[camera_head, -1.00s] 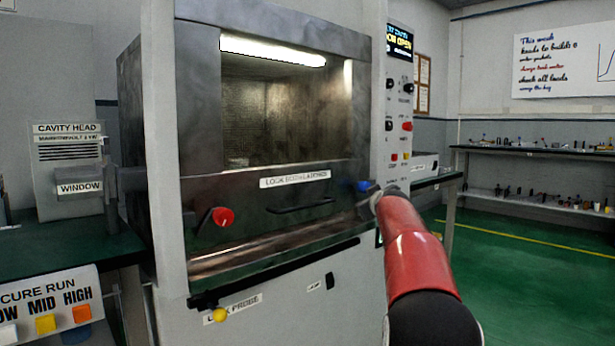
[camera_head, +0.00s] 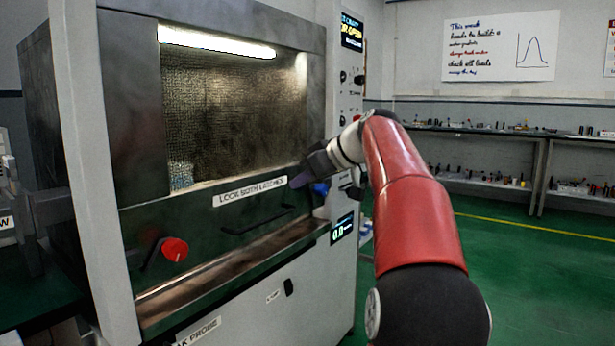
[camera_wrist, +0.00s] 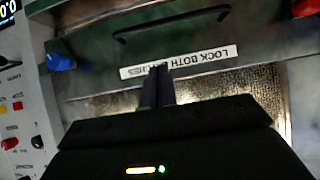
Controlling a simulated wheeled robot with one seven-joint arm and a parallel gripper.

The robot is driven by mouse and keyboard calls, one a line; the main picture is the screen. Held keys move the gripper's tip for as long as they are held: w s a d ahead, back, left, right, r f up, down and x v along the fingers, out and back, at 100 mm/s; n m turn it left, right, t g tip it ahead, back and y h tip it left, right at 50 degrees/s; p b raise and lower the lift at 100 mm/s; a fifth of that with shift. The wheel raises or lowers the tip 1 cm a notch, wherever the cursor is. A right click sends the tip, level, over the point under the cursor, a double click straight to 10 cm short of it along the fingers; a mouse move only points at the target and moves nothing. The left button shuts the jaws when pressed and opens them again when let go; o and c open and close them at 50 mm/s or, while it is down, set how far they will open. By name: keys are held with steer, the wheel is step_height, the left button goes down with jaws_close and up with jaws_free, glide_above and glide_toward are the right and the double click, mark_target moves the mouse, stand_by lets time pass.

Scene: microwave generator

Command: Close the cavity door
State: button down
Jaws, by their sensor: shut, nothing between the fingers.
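The cavity door (camera_head: 205,230) has a mesh window (camera_head: 235,110), a label "LOCK BOTH LATCHES" (camera_head: 250,191), a dark bar handle (camera_head: 258,221), a red latch knob (camera_head: 174,249) at left and a blue latch knob (camera_head: 320,188) at right. How far it stands ajar is hard to tell. My gripper (camera_head: 297,182) is shut and empty, in front of the door by the label's right end, just left of the blue knob. The wrist view shows the closed fingers (camera_wrist: 157,88) over the upside-down label (camera_wrist: 180,62), with the blue knob (camera_wrist: 61,62) to the left. Contact is unclear.
The status display (camera_head: 352,32) partly reads "OPEN". A grey post (camera_head: 88,170) stands left of the door. A metal ledge (camera_head: 215,272) runs below it. Green floor (camera_head: 520,260) is free at right, before shelves (camera_head: 470,180) with small parts.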

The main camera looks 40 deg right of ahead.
steer(key=w+a+f, duration=0.1)
steer(key=w+f, duration=0.3)
steer(key=f, duration=0.3)
steer(key=shift+w+a, duration=0.35)
steer(key=shift+w, duration=0.05)
step_height(320, 180, down, 5)
steer(key=b, duration=0.6)
steer(key=shift+f, duration=0.2)
